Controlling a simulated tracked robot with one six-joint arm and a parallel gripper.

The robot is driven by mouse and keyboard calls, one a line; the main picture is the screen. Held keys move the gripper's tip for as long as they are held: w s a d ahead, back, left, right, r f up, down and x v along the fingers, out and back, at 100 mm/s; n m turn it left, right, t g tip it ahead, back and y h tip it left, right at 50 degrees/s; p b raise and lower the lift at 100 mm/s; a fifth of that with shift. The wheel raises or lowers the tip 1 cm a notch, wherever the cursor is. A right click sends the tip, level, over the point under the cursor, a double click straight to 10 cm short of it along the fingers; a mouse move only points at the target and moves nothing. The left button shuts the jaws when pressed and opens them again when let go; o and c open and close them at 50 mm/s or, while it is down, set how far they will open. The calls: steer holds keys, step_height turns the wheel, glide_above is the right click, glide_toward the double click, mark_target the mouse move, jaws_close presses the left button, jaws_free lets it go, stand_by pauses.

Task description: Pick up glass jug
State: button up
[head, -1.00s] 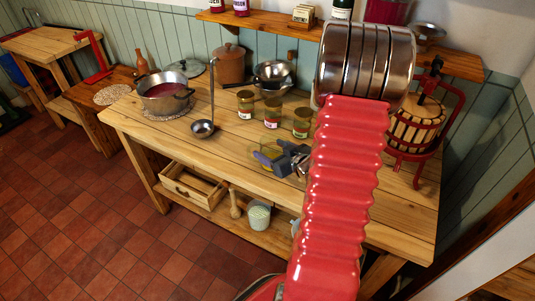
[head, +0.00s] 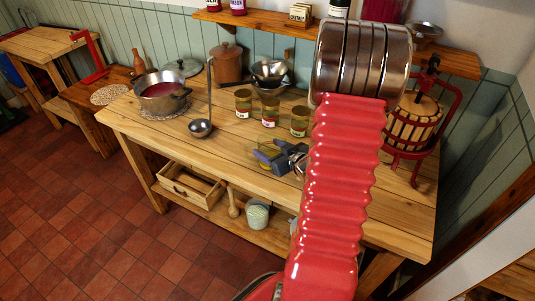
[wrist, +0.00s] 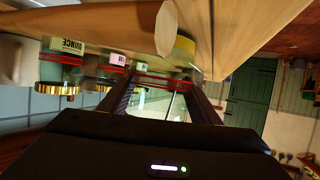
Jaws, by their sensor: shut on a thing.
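My gripper (head: 268,157) is low over the front of the pine worktop, partly hidden by my red arm in the head view. In the head view only a yellowish glassy part of the jug (head: 266,145) shows behind the gripper. The jug's outline is mostly hidden, and I cannot tell whether its base touches the worktop.
Several labelled jars (head: 270,112) stand just behind the gripper on the worktop (head: 225,140). A ladle (head: 201,127) and a pot (head: 162,92) are to the left. A red-framed press (head: 413,125) stands at the right. A wall shelf (head: 255,24) is above.

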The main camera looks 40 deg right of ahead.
steer(key=shift+r, duration=0.25)
stand_by(0.3)
step_height(320, 180, up, 10)
steer(key=shift+f, duration=0.25)
stand_by(0.9)
steer(key=shift+w, duration=0.1)
stand_by(0.7)
